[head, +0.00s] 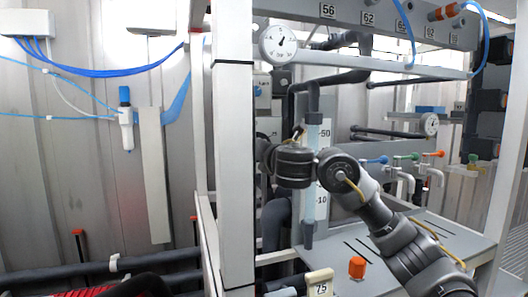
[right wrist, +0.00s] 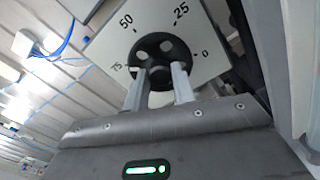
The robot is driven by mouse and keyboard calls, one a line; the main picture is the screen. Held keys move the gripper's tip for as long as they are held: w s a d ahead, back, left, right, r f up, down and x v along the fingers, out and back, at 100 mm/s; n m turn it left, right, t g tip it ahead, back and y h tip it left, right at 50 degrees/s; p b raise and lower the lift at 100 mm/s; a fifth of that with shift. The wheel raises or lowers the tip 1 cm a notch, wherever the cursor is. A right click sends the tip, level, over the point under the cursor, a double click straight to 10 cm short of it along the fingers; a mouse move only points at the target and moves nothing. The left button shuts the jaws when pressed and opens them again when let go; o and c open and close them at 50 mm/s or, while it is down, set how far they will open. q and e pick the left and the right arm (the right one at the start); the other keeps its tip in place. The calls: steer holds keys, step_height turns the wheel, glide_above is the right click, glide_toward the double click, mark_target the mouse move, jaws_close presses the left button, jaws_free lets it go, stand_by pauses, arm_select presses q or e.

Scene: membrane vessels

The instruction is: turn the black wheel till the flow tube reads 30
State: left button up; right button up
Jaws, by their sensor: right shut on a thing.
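The black wheel (right wrist: 152,49) shows in the right wrist view, round with holes, on a white dial plate (right wrist: 108,48) marked 0, 25, 50 and 75. My right gripper (right wrist: 160,74) is shut on the wheel, its two fingers reaching the wheel's lower part in the picture. I cannot make out a pointer on the dial. In the head view the flow tube (head: 309,205) is a clear upright tube beside a scale showing 50 and 10. My right arm crosses its middle, and I cannot read the float. The wheel is hidden there. My left gripper is not in view.
A white post (head: 233,150) stands left of my right arm. A round gauge (head: 278,42) hangs above. An orange knob (head: 357,267) and a tag marked 75 (head: 320,284) are below. Coloured taps (head: 405,157) are at right, with dark pipes behind.

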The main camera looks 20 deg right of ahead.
stand_by(0.5)
steer(key=o, duration=1)
steer(key=shift+s, duration=0.1)
steer(key=s+p, duration=1)
steer(key=p, duration=0.3)
steer(key=shift+s+d, duration=0.3)
steer(key=shift+d, duration=0.1)
